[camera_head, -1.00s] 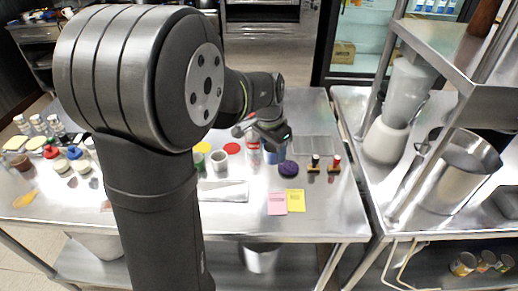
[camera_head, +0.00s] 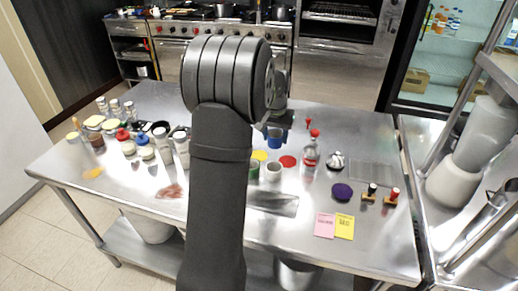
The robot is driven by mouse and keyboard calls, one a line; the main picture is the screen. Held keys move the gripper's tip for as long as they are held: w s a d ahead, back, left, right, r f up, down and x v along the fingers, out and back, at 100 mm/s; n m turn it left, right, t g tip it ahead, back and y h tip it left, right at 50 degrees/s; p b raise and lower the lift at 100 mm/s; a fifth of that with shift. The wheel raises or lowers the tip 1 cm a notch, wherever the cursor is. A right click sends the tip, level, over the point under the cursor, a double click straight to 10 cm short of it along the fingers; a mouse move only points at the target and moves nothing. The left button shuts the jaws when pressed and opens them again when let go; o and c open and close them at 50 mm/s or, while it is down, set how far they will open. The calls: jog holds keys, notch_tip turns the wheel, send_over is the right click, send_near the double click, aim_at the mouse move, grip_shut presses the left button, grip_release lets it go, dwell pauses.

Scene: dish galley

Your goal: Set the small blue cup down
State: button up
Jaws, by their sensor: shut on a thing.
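The small blue cup (camera_head: 276,140) is at the end of my arm, just above and between the yellow disc (camera_head: 259,156) and the red disc (camera_head: 288,162). My gripper (camera_head: 272,127) is shut on the cup; its fingers are mostly hidden behind my arm. The cup appears roughly upright. I cannot tell how high its base is above the steel table (camera_head: 330,114). A pale grey cup (camera_head: 274,173) stands nearer, with a green cup (camera_head: 254,173) partly hidden beside my arm.
A clear bottle with a red cap (camera_head: 311,152) and a silver bell (camera_head: 336,161) stand to the right. A purple disc (camera_head: 341,192), a pink note (camera_head: 325,225) and a yellow note (camera_head: 344,227) lie nearer. Several jars crowd the left. The table's back right is mostly clear.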

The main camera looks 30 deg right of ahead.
jog(key=w+a+f, duration=0.1)
jog(key=w, duration=0.1)
jog(key=w+f, duration=0.1)
jog(key=w, duration=0.1)
jog(key=w+a+f, duration=0.1)
jog(key=w+f, duration=0.1)
jog(key=shift+w+a, duration=0.1)
jog(key=shift+a, duration=0.25)
jog(key=shift+f, duration=2.05)
jog(key=shift+f, duration=0.1)
jog(key=o, duration=0.7)
jog(key=r, duration=0.4)
jog(key=a+r, duration=0.1)
jog(key=r, duration=0.3)
jog(key=s+r, duration=0.1)
jog(key=r, duration=0.3)
jog(key=shift+s+a, duration=0.1)
jog(key=shift+a, duration=0.05)
